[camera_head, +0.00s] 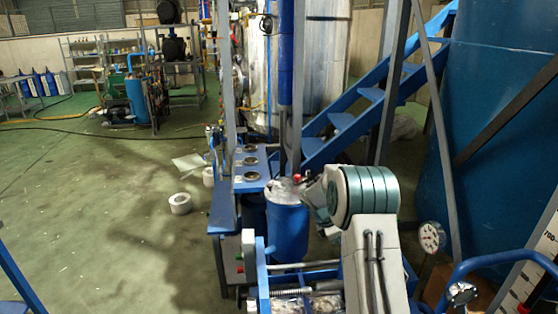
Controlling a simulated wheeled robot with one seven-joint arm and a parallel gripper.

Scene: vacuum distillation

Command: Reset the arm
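My arm rises from the lower middle of the head view, with pale grey links and a large joint with teal bands (373,190). The joint is bent and stands in front of the blue machine frame. A small grey part shows just left of the joint, but it is too unclear to identify. I cannot make out my gripper or its fingers; the arm may hide them. No held object is visible.
A blue drum (287,232) stands close behind and left of my arm, beside a blue bench (222,212). A pressure gauge (431,237) and a large blue tank (505,130) are on the right. Blue stairs (375,92) rise behind. Green floor (90,215) at left is mostly clear.

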